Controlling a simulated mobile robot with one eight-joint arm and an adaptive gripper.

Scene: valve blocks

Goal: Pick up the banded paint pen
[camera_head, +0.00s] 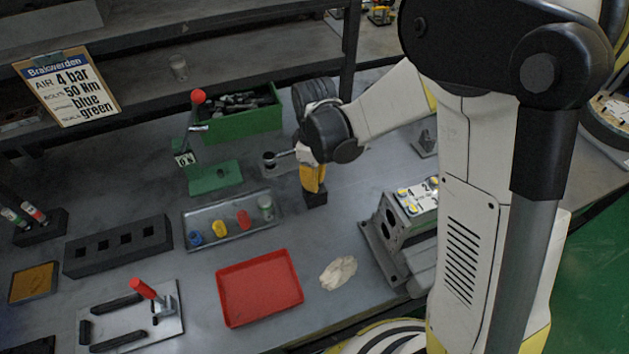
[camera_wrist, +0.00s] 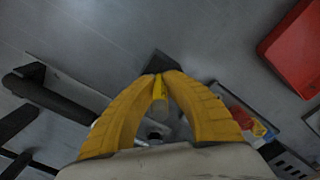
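My gripper (camera_head: 314,186) points down over the bench, right of the grey tray. Its yellow fingers close in on a slim upright pen, seen end-on in the wrist view as the paint pen (camera_wrist: 159,92), with a yellow body and a greyish end. The fingertips (camera_wrist: 160,76) appear to press on it from both sides. A small dark block (camera_head: 316,198) is directly under the fingertips. The pen is hidden by the fingers in the head view, and its bands cannot be made out. Two other pens, one with green (camera_head: 14,216) and one with red (camera_head: 34,212), stand in a black holder (camera_head: 52,228) at far left.
A grey tray (camera_head: 205,239) with coloured parts and a red tray (camera_head: 259,288) lie to the left. A pale cloth (camera_head: 338,272) lies in front. A metal valve block (camera_head: 402,232) stands to the right. A green bin (camera_head: 240,122) and a green press (camera_head: 213,178) stand behind.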

